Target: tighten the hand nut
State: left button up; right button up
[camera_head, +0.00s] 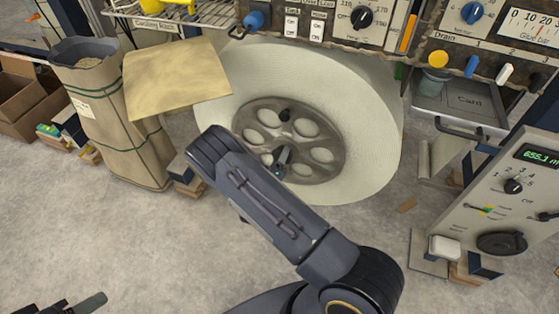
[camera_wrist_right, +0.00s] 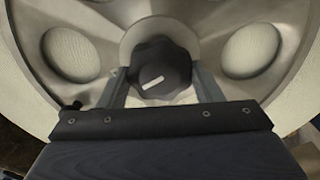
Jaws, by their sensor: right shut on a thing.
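The hand nut (camera_wrist_right: 160,68) is a black lobed knob with a white mark, at the centre of a metal hub (camera_wrist_right: 104,20). My right gripper (camera_wrist_right: 162,85) is shut on it, with one finger at each side of the nut. In the head view my right gripper (camera_head: 281,163) reaches the lower middle of the spoked hub (camera_head: 330,141) on the big white roll (camera_head: 369,125). There the gripper and wrist mostly hide the nut. My left gripper (camera_head: 75,303) shows only as dark parts at the bottom left edge, and its jaws are unclear.
A tan sheet (camera_head: 175,80) and a wrapped sack (camera_head: 105,120) stand left of the roll. Control panels (camera_head: 513,185) are at the right. The grey floor (camera_head: 130,235) at lower left is mostly clear.

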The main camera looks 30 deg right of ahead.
dwell(0.5)
jog(key=o, duration=1)
jog(key=p+v, duration=0.1)
jog(key=v, duration=0.7)
